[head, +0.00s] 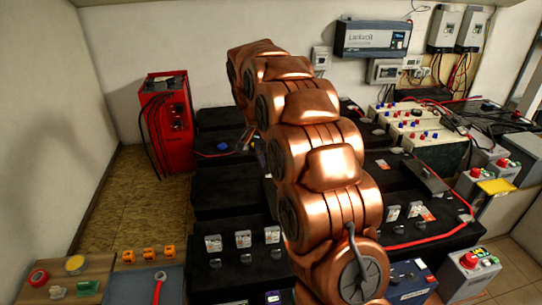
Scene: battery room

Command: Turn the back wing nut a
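I cannot make out the back wing nut in the head view; the arm covers the middle of the scene and fittings are small. Black batteries (225,190) fill the middle, in rows going back. Small upright grey-and-white fittings (243,239) stand on the nearer batteries, left of my arm, and similar ones (392,212) on the right. A small blue part (223,146) sits on a battery further back, left of the arm. My copper arm rises from the bottom and reaches toward the back wall.
A red charger (166,125) with black cables stands back left. Cream-coloured batteries (428,140) with red and blue caps stand right. A red cable (430,242) crosses the right batteries. A wooden bench (65,291) with small parts is front left. Floor (130,205) is clear left.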

